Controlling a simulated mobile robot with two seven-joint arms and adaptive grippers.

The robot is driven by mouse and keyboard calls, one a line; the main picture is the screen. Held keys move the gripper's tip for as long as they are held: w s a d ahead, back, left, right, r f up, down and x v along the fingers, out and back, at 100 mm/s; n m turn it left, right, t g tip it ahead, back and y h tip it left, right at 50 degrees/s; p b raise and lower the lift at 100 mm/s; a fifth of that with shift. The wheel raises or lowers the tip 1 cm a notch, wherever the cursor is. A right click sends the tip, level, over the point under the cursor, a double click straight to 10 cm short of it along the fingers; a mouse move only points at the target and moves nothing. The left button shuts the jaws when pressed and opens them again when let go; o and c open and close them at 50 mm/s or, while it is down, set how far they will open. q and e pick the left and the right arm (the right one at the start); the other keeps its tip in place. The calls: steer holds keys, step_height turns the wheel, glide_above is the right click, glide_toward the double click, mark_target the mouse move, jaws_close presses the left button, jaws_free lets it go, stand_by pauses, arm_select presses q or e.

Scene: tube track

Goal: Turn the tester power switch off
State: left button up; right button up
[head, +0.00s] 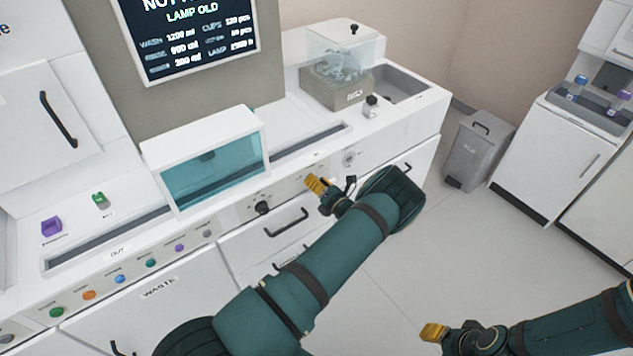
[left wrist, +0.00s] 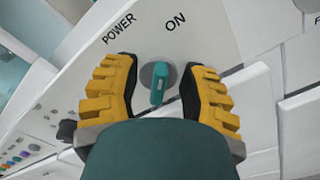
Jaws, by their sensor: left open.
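The power switch (left wrist: 159,80) shows in the left wrist view as a teal lever on a round grey base, on a white panel. The word POWER stands to its upper left and the word ON just above it. My left gripper (left wrist: 163,72) is open, with one yellow finger on each side of the lever and visible gaps between. In the head view my left gripper (head: 317,185) is at the counter's front panel and hides the switch there. My right gripper (head: 434,332) is low at the right, away from the counter; its opening is unclear.
A black knob (head: 262,208) and a grey dial (head: 349,158) sit on the same front panel. A teal-windowed box (head: 213,165) stands on the counter above. Drawer handles (head: 287,222) stick out below. A grey bin (head: 478,150) stands on open floor at right.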

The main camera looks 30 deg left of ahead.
arm_select(q)
steer(key=shift+o, duration=0.2)
steer(key=shift+w+a, duration=0.1)
steer(key=shift+a, duration=0.05)
jaws_close()
steer(key=shift+n, duration=0.3)
steer(key=n+b, duration=0.1)
steer(key=n, duration=0.2)
steer(key=shift+r, duration=0.1)
steer(key=n, duration=0.1)
steer(key=n+b, duration=0.1)
steer(key=n, duration=0.3)
steer(key=shift+s+a, duration=0.15)
steer(key=shift+s, duration=0.15)
steer(key=n+b, duration=0.1)
steer(key=n, duration=0.3)
steer(key=shift+s, duration=0.2)
steer(key=n+b, duration=0.1)
steer(key=n, duration=0.4)
steer(key=shift+s+a, duration=0.15)
steer(key=shift+n, duration=0.4)
